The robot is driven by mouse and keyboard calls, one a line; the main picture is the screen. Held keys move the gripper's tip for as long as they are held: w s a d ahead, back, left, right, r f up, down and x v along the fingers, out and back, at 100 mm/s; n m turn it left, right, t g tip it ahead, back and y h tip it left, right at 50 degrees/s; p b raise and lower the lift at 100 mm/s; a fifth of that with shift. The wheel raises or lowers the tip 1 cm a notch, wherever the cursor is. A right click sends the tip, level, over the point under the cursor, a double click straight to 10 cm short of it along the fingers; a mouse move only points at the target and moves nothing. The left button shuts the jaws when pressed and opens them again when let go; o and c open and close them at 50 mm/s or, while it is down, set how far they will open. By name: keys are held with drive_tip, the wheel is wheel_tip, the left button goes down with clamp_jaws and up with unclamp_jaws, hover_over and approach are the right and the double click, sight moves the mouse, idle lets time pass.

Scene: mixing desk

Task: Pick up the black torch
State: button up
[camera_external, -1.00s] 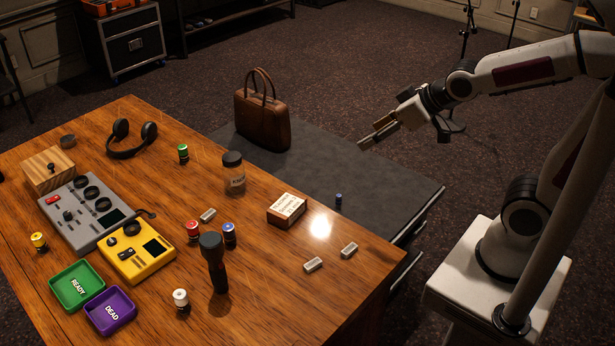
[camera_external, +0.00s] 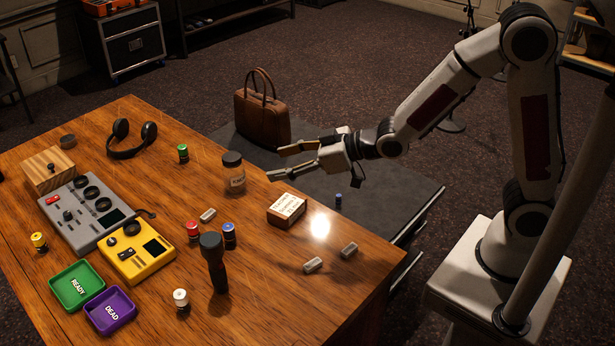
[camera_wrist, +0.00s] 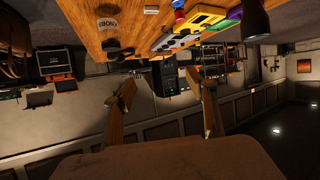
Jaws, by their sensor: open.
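The black torch (camera_external: 215,262) stands upright on the wooden desk, head up, near the front middle. In the wrist view, a dark cylinder at the top right looks like the torch (camera_wrist: 257,20), partly cut off. My gripper (camera_external: 274,163) is open and empty, with its fingers pointing left. It is above the far right edge of the desk, behind and to the right of the torch and well apart from it. In the wrist view, the open gripper fingers (camera_wrist: 168,100) have nothing between them.
A jar (camera_external: 233,176) and a labelled box (camera_external: 287,210) stand near my gripper. Red (camera_external: 193,231) and blue (camera_external: 229,235) batteries stand beside the torch. A white battery (camera_external: 181,300), yellow device (camera_external: 137,250) and purple tray (camera_external: 110,311) are near it.

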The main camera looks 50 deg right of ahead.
drive_tip(key=a+f+n+y, duration=0.25)
drive_tip(key=a+f, duration=0.25)
drive_tip(key=a, duration=0.5)
drive_tip(key=n+y, duration=0.1)
drive_tip(key=y, duration=0.4)
approach(212, 245)
drive_tip(key=shift+w+a+f, duration=0.2)
drive_tip(key=shift+w+f, duration=0.5)
drive_tip(key=shift+w, duration=0.1)
drive_tip(key=shift+w+a+f, duration=0.15)
drive_tip(key=shift+w+f, duration=0.55)
drive_tip(key=shift+w, duration=0.1)
drive_tip(key=shift+w+a, duration=0.1)
drive_tip(key=shift+x, duration=1.2)
drive_tip(key=shift+r, duration=0.1)
drive_tip(key=shift+r+x, duration=0.1)
drive_tip(key=shift+x, duration=1.2)
drive_tip(key=shift+r+x, duration=0.15)
drive_tip(key=shift+x, duration=1.1)
